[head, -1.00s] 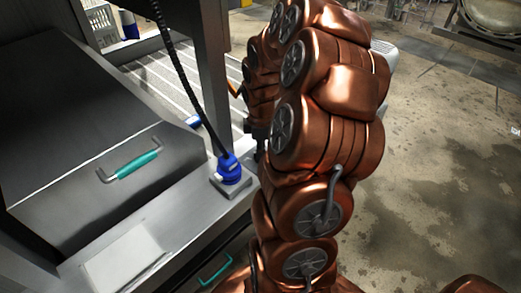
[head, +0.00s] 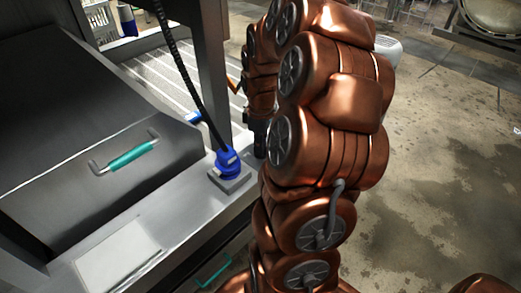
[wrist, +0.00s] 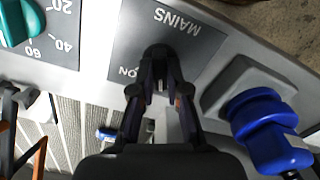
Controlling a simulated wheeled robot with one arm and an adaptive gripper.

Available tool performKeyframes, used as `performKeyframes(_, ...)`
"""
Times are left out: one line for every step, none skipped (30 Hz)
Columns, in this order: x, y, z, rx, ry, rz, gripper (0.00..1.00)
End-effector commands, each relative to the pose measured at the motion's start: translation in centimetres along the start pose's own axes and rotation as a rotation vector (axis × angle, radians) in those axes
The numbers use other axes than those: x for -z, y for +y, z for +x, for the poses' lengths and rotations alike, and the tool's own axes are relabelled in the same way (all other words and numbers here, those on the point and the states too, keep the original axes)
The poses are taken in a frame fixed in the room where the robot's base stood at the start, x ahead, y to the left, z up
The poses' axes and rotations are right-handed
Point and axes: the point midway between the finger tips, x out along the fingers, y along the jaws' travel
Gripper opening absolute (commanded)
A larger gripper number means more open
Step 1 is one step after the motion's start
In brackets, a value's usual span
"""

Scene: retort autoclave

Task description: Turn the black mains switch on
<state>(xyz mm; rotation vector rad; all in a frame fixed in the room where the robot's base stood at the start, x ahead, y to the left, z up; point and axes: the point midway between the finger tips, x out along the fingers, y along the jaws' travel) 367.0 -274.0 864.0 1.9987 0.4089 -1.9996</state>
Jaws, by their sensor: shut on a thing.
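In the wrist view a grey plate (wrist: 205,42) lettered MAINS, with ON at one side, appears upside down. The black mains switch (wrist: 158,52) sits on this plate, mostly covered by the fingertips. My gripper (wrist: 160,85) has its two dark fingers closed in on the switch, and their tips hide its pointer, so I cannot tell its exact setting. In the head view my gripper (head: 260,140) shows only as a dark part beside my copper arm. The switch is hidden there.
A blue plug on a grey block (wrist: 265,125) stands close to the right of my gripper; it also shows in the head view (head: 228,162). A teal dial (wrist: 20,20) with numbers lies left of the plate. A teal-handled lid (head: 130,155) is at the left.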

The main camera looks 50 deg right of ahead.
Motion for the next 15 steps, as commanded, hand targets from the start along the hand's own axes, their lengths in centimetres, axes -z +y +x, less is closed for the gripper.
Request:
performKeyframes(0.04,0.14,0.41,-0.004,0.003,0.044,0.0)
performKeyframes(0.03,0.16,0.4,-0.005,0.003,0.073,0.0)
performKeyframes(0.02,0.14,0.41,-0.004,0.002,0.111,0.0)
performKeyframes(0.02,0.12,0.4,-0.003,0.002,0.14,0.0)
performKeyframes(0.0,0.09,0.41,-0.003,0.001,0.168,0.0)
performKeyframes(-0.04,0.08,0.42,-0.002,-0.001,0.205,0.0)
performKeyframes(-0.04,0.06,0.43,-0.002,-0.001,0.234,0.0)
performKeyframes(-0.03,0.04,0.44,-0.001,-0.001,0.263,0.0)
performKeyframes(-0.03,0.04,0.44,-0.001,-0.001,0.301,0.0)
performKeyframes(-0.03,0.05,0.44,-0.001,-0.001,0.329,0.0)
performKeyframes(-0.02,0.04,0.45,-0.001,0.0,0.358,0.0)
performKeyframes(0.0,0.03,0.44,0.0,0.001,0.396,0.0)
performKeyframes(-0.01,0.05,0.43,-0.001,0.001,0.424,0.0)
performKeyframes(-0.03,0.05,0.43,-0.001,0.0,0.453,0.0)
performKeyframes(-0.03,0.04,0.42,-0.001,0.0,0.492,0.0)
